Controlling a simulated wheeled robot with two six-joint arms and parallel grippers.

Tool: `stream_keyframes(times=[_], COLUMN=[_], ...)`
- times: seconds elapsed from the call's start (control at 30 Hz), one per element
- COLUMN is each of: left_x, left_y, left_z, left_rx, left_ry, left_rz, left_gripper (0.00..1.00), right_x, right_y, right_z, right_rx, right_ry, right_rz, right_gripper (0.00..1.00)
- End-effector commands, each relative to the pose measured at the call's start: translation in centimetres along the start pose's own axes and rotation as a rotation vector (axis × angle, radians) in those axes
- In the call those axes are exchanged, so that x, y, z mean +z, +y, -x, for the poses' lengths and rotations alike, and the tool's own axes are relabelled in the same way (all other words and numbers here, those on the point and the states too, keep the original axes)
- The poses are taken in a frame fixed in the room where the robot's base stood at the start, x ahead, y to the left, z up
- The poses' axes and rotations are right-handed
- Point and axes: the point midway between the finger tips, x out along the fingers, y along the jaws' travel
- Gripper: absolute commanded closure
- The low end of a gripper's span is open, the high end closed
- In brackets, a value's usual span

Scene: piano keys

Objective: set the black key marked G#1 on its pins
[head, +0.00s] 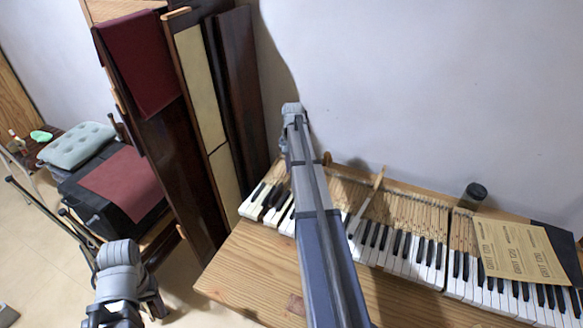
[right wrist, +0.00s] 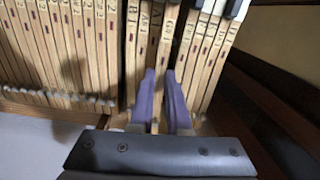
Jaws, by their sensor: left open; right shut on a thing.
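In the right wrist view my right gripper (right wrist: 163,95) has its two purple fingers closed around the wooden shaft of one key (right wrist: 167,42), among the other key shafts. Its marking is too blurred to read surely, and its black front part is out of clear view. The held key's rear end shows between and below the fingers; I cannot tell whether it sits on its pins. In the head view my right arm covers the gripper and that part of the keyboard (head: 400,240). My left gripper (head: 128,318) is open and empty at the lower left, away from the keys.
A dark cup (head: 472,196) stands behind the keys, and printed sheets (head: 515,250) lie over the right keys. Dark panels (head: 205,110) lean at the left.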

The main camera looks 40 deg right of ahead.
Motion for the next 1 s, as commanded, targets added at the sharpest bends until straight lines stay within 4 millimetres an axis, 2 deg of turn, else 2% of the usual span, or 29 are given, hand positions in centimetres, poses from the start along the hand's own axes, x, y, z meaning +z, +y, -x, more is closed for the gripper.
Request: stream_keyframes(times=[0.97,1.0], left_x=[-0.1,-0.1], left_y=[0.1,0.1], left_z=[-1.4,-1.3], left_rx=[0.000,0.000], left_ry=[0.000,0.000], left_rz=[0.000,0.000], left_gripper=[0.41,0.41], right_x=[0.0,0.0], right_y=[0.0,0.0], right_z=[-1.4,-1.3], right_rx=[0.000,0.000], right_ry=[0.000,0.000], right_rz=[0.000,0.000], right_gripper=[1.00,0.83])
